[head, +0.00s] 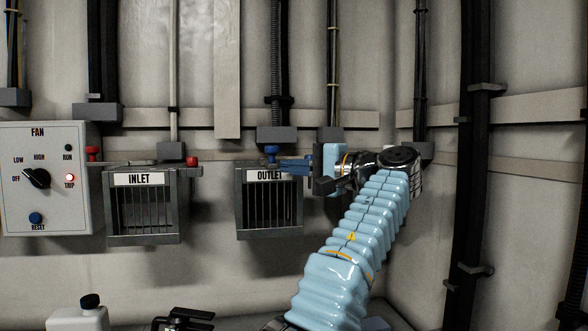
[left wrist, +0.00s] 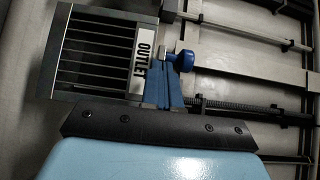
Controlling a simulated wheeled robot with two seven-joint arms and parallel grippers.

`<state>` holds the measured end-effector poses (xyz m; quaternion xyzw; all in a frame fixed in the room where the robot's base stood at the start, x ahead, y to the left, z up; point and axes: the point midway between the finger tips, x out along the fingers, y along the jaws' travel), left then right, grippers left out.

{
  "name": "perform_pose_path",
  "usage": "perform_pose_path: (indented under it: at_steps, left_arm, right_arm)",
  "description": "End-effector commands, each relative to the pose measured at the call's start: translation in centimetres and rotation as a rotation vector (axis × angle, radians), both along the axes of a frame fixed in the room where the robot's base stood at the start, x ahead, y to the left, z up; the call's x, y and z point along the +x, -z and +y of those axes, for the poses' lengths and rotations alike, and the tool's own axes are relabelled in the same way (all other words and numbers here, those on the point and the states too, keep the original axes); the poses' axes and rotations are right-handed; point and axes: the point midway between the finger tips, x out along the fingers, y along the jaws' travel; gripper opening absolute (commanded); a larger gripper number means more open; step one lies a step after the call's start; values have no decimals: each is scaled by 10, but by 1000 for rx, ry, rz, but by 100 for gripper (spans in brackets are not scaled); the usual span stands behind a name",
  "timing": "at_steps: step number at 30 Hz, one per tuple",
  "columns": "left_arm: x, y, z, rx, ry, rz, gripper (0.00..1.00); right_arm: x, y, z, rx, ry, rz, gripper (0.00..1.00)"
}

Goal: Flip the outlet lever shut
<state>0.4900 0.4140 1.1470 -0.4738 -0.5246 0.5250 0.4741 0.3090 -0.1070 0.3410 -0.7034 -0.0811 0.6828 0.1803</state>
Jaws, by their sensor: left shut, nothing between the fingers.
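The outlet box (head: 240,206) is a grey barred housing on the wall, labelled OUTLET; it also shows in the left wrist view (left wrist: 62,48). Its lever has a blue knob (head: 271,151) at the box's top edge, also seen in the left wrist view (left wrist: 185,60). My left gripper (head: 284,165) has blue fingers, shut and empty, pointing left at the box's upper right corner. The fingertips are close to the knob, just right of and below it; I cannot tell if they touch. The fingers hide part of the lever and the box corner. My right gripper is not identifiable.
The inlet box (head: 110,213), with red knobs above it, is to the left. Further left is the fan control box (head: 60,205) with its TRIP lamp lit red. A white jug (head: 75,320) is at bottom left. Vertical pipes (head: 472,140) line the wall.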

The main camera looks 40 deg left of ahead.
Motion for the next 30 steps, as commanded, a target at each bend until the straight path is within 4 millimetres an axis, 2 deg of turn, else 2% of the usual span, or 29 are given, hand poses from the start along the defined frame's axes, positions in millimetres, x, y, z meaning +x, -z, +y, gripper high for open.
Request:
perform_pose_path:
  at_steps: [3,13,17,23,30]
  left_arm:
    - [-5,4,2,-2,26,-2,0]
    - [-13,2,7,-1,77,-1,0]
    - [-18,5,10,-2,112,-3,0]
    - [-34,9,22,-3,222,-5,0]
    - [-62,8,49,-3,440,-8,0]
  right_arm:
    - [0,11,0,-1,1,0,43]
    - [0,23,-1,-2,4,0,43]
    - [0,34,-1,-3,5,-1,43]
    - [3,62,-10,-16,19,-6,43]
    - [9,97,-22,-34,41,-17,43]
